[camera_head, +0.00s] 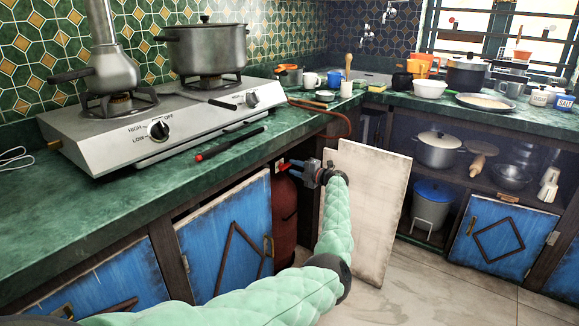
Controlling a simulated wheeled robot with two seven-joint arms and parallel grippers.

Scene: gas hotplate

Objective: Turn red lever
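A dark red gas cylinder (284,215) stands in the open cabinet under the counter, beside a blue door. A small bright red piece, which looks like the red lever (284,166), shows near the cylinder's top. My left arm reaches in from the bottom, and my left gripper (296,169) is at the cabinet opening, pointing left, with its fingertips right at the red lever. The fingers are small and partly overlap the lever, so I cannot tell whether they touch it or are closed. My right gripper is out of view.
A pale open door panel (366,207) stands just right of my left gripper. The counter edge runs above it, and an orange-brown hose (345,118) hangs over it. A gas hotplate (150,125) with a pot (208,48) and a kettle-like vessel (108,70) sits on the counter.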

